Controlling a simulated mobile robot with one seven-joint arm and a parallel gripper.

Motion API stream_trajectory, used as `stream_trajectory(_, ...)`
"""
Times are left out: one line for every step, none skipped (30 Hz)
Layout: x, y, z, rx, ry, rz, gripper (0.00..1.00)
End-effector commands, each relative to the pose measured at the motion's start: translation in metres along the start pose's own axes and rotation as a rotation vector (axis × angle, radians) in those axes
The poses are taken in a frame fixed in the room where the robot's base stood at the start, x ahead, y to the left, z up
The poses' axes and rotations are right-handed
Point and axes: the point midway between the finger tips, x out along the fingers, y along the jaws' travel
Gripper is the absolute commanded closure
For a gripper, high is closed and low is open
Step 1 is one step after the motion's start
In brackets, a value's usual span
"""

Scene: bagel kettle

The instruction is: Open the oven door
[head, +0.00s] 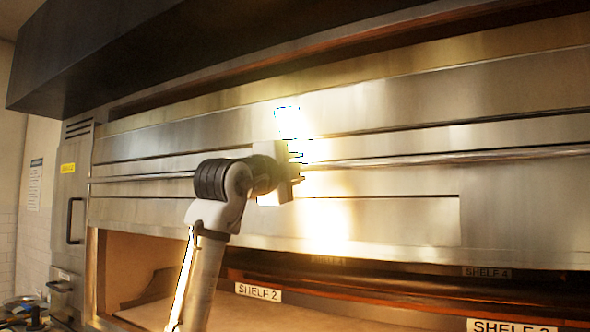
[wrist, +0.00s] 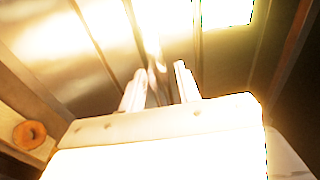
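The oven door (head: 400,215) is a wide steel panel across the head view. A long horizontal bar handle (head: 430,160) runs along it and also shows in the wrist view (wrist: 153,45). My gripper (head: 296,172) is at the bar, near the middle of the panel. In the wrist view my gripper (wrist: 161,84) has its two fingers apart, with the bar running between them. Whether the fingers touch the bar is hard to tell because of the glare.
Below the panel is an open space with shelves labelled SHELF 2 (head: 258,292) and SHELF 4 (head: 487,272). A dark hood (head: 150,50) juts out above. Bright glare covers the panel near my gripper.

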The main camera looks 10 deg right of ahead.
Motion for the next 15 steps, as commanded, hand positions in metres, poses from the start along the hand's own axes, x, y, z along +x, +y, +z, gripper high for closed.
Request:
stream_trajectory(0.0,0.0,0.0,0.0,0.0,0.0,0.61)
stream_trajectory(0.0,0.0,0.0,0.0,0.0,0.0,0.6)
stream_trajectory(0.0,0.0,0.0,0.0,0.0,0.0,0.6)
stream_trajectory(0.0,0.0,0.0,0.0,0.0,0.001,0.6)
stream_trajectory(0.0,0.0,0.0,0.0,0.0,0.001,0.6)
stream_trajectory(0.0,0.001,0.0,0.0,-0.001,0.001,0.6)
stream_trajectory(0.0,0.001,0.0,0.0,-0.001,0.001,0.6)
stream_trajectory(0.0,0.001,0.0,0.0,-0.001,0.001,0.6)
stream_trajectory(0.0,0.001,0.0,0.0,-0.001,0.001,0.6)
stream_trajectory(-0.001,0.001,0.0,0.0,-0.001,0.001,0.6)
stream_trajectory(-0.003,0.001,0.0,0.0,-0.001,0.001,0.6)
stream_trajectory(-0.006,0.002,0.001,0.0,-0.001,0.001,0.6)
stream_trajectory(-0.009,0.003,0.001,0.0,-0.001,0.001,0.6)
stream_trajectory(-0.013,0.003,0.001,0.001,-0.001,0.0,0.6)
stream_trajectory(-0.019,0.004,0.0,0.001,-0.001,-0.001,0.6)
